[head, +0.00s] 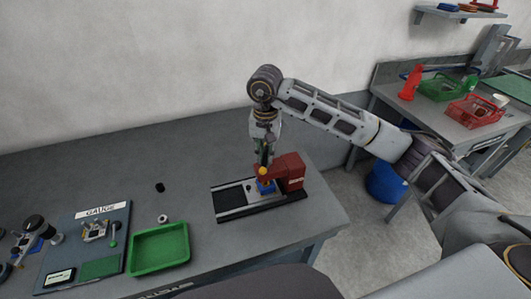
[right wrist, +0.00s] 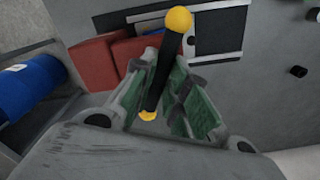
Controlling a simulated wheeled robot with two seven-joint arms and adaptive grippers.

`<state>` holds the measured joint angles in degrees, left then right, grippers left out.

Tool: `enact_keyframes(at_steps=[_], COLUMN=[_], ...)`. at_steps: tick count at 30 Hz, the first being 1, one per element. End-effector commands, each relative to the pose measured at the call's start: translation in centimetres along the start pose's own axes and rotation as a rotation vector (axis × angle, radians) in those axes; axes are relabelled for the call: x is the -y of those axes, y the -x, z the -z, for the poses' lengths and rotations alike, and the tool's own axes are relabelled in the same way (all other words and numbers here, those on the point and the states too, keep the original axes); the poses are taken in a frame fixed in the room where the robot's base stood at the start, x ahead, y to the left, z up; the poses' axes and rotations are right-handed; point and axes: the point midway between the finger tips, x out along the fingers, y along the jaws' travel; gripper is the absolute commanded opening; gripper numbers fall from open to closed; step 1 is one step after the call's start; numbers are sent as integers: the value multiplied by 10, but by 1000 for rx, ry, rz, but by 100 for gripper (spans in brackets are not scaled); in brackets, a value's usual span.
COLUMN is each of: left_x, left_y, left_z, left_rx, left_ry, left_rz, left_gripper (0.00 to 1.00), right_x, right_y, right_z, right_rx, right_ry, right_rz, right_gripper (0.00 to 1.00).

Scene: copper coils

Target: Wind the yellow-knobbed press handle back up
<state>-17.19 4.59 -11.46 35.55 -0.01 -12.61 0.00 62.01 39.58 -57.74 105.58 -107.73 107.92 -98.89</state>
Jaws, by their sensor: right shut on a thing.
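The press has a red body (head: 290,170) on a black and grey base (head: 238,205) on the bench. In the right wrist view, its red housing (right wrist: 92,62) shows behind my fingers. The press handle (right wrist: 163,75) is a black bar with a yellow knob (right wrist: 179,19) at its far end and another yellow end (right wrist: 147,116) near the palm. My right gripper (head: 264,162) comes down from above at the press, by the yellow knob (head: 262,170). Its green-padded fingers (right wrist: 160,88) lie on both sides of the bar, shut on it. My left gripper is not visible.
A blue part (head: 265,186) sits at the press. An empty green tray (head: 160,250), a small ring (head: 163,218), a black piece (head: 160,187) and a gauge board (head: 72,262) lie to the left. Bare bench surrounds the press. A blue bin (head: 386,184) stands on the floor.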

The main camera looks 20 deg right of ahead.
Motion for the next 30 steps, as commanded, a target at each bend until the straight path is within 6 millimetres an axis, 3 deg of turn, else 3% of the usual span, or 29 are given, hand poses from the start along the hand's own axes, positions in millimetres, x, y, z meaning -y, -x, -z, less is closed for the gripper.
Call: enact_keyframes(at_steps=[21, 30], left_x=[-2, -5], left_y=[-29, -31], left_z=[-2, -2], left_rx=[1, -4], left_ry=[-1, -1], left_rz=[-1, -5], left_gripper=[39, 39], right_x=[0, 0], right_y=[1, 2], right_z=[0, 0], right_rx=[-1, 0], right_ry=[306, 350], right_rz=[0, -1], right_gripper=[0, 0])
